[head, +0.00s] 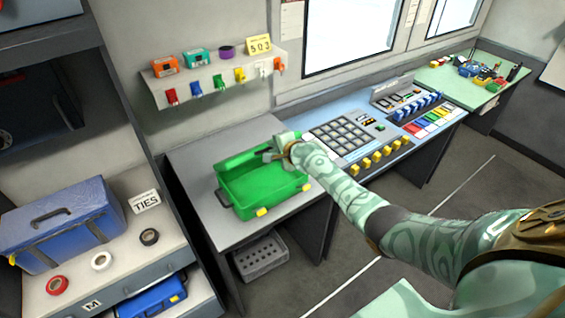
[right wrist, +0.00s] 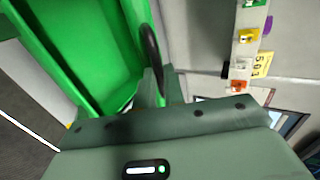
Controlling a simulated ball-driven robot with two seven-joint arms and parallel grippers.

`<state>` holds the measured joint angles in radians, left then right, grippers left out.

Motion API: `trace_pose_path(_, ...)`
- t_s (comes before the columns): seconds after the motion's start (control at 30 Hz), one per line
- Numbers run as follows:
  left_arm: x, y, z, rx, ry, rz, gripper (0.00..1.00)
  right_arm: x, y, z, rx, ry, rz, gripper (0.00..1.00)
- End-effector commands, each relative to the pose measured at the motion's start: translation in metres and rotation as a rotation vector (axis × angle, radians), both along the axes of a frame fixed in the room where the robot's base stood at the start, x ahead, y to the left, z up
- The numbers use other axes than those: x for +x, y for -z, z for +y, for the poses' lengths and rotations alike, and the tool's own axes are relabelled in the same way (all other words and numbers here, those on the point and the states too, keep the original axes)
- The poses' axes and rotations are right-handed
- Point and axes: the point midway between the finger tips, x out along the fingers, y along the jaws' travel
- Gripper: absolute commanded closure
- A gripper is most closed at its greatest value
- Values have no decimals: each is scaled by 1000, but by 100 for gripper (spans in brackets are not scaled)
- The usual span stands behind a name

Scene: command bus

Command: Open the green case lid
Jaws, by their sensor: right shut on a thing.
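The green case (head: 262,190) stands on the grey bench. Its green lid (head: 243,160) stands raised along the back, and the inside of the case shows in front of it. Two yellow latches are on the front and a black handle is on the left end. My right gripper (head: 270,154) is at the back right of the case, by the lid's edge. In the right wrist view, its fingers (right wrist: 158,88) are shut at a black loop handle (right wrist: 150,50) beside green walls (right wrist: 85,50). The exact grip is partly hidden. My left gripper is not in view.
A control panel (head: 345,138) with keys and yellow switches is right of the case. A small shelf (head: 215,78) with coloured hooks is on the wall behind. A blue case (head: 65,225) and tape rolls lie on the left rack. A grey crate (head: 262,258) sits below the bench.

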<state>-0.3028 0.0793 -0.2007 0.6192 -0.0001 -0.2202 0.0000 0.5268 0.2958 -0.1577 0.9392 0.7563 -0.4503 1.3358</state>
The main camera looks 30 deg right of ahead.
Motion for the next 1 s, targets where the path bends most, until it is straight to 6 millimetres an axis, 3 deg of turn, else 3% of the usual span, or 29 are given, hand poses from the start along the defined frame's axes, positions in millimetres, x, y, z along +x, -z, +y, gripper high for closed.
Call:
trace_pose_path(0.3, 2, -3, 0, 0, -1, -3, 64, 23, -21, 2, 1, 0, -2, 100)
trace_pose_path(0.83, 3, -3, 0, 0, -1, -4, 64, 27, -24, 2, -1, 0, -1, 100)
trace_pose_path(0.87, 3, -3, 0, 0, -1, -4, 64, 27, -24, 2, -1, 0, -1, 81)
trace_pose_path(0.9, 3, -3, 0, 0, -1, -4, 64, 27, -24, 2, -1, 0, -1, 70)
trace_pose_path(1.0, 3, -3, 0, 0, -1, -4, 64, 27, -23, 2, -1, 0, -1, 68)
